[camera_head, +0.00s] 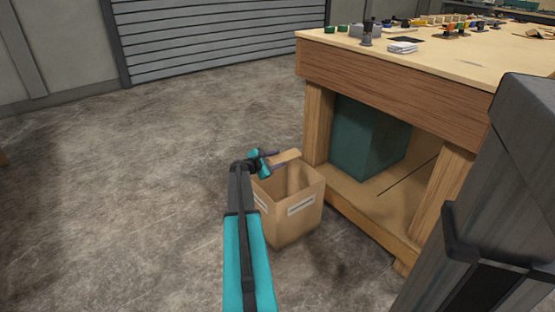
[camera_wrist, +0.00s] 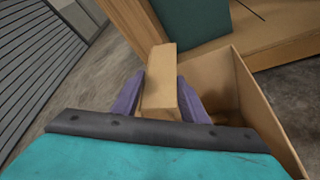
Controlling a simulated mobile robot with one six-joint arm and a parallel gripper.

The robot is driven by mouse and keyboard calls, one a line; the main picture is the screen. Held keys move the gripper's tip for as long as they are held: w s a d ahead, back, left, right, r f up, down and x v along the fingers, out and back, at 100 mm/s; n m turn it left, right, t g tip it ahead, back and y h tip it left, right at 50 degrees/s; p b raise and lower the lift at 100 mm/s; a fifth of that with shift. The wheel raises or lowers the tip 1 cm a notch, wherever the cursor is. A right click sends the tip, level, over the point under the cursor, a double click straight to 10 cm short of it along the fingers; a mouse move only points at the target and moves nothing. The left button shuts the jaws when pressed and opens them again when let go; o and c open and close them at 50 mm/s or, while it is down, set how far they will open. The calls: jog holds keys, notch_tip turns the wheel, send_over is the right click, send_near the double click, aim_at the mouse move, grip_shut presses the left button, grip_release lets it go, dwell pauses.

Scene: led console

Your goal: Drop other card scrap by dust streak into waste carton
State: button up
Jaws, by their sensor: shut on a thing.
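My gripper (camera_head: 278,160) is over the back left part of the waste carton (camera_head: 295,228), an open-topped brown box with pale labels standing on the floor. In the wrist view its purple fingers (camera_wrist: 160,98) are shut on a tan, folded-looking card scrap (camera_wrist: 160,68). The scrap (camera_head: 289,155) also shows past the fingertips in the head view, close to the carton's back rim; whether it touches the rim I cannot tell. The carton's open inside (camera_wrist: 225,88) lies to the right of the fingers in the wrist view. I cannot make out the dust streak with certainty.
A wooden workbench (camera_head: 400,77) stands right of the carton, with small parts on top and a teal box (camera_head: 355,135) on its lower shelf. The bench leg (camera_head: 318,125) is close to the carton. The concrete floor (camera_head: 120,200) to the left is clear.

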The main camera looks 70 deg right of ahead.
jog(key=shift+f+b, duration=1.2)
jog(key=shift+f, duration=0.8)
jog(key=o, duration=1.4)
jog(key=shift+c, duration=0.2)
jog(key=p+v, duration=0.3)
jog(key=v, duration=1)
jog(key=shift+a+p, duration=0.35)
jog(key=shift+a, duration=0.05)
jog(key=shift+w+r, duration=0.1)
jog(key=shift+w, duration=0.05)
